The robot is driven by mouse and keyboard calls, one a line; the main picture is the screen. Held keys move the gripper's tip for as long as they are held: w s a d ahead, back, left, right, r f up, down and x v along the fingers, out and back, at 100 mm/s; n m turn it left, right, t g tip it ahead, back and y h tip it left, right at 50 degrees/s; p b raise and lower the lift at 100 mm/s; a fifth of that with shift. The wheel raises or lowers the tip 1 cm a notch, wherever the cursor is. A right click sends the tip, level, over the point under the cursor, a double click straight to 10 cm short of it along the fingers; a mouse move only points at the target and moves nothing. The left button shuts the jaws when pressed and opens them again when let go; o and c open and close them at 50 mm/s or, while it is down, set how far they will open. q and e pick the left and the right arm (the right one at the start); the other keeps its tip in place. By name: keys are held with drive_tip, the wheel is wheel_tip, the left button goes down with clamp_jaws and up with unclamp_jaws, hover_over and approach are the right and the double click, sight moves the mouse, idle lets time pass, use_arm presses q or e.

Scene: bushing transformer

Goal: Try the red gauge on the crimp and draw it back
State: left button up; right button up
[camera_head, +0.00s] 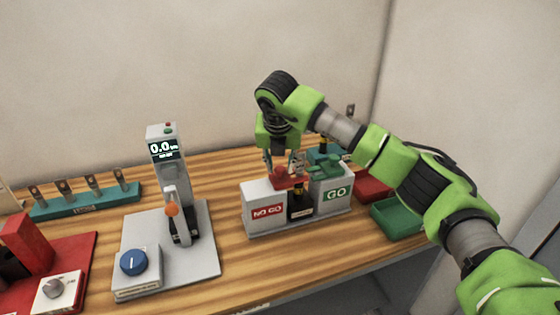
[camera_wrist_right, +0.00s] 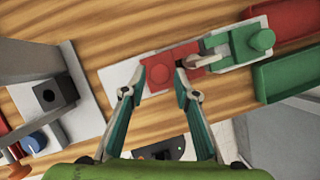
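The red gauge (camera_head: 290,182) lies across the inner end of the NO GO block (camera_head: 264,208), with its flat end by the centre post (camera_head: 300,206). The crimp lug (camera_head: 298,160) stands upright at that post. In the right wrist view the gauge (camera_wrist_right: 160,76) reaches to the lug (camera_wrist_right: 194,74); I cannot tell whether they touch. My right gripper (camera_head: 282,162) is above the gauge, pointing down. Its fingers are apart in the right wrist view (camera_wrist_right: 156,88), on either side of the gauge's knob, with gaps visible. My left gripper is in neither view.
The green gauge (camera_head: 330,170) sits on the GO block (camera_head: 336,192). A green bin (camera_head: 396,217) and a red bin (camera_head: 372,188) are at right. A tester with a display (camera_head: 164,150) and a teal lug rack (camera_head: 84,202) stand left. Bare wood lies before the gauge stand.

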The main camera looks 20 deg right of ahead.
drive_tip(key=shift+w+d+f, duration=0.1)
drive_tip(key=shift+w+f, duration=0.1)
drive_tip(key=shift+f, duration=0.25)
drive_tip(key=shift+c, duration=0.3)
clamp_jaws()
drive_tip(key=a+b, duration=0.3)
drive_tip(key=a, duration=0.2)
drive_tip(key=shift+f, duration=0.1)
drive_tip(key=shift+a, duration=0.3)
drive_tip(key=shift+s+d, duration=0.1)
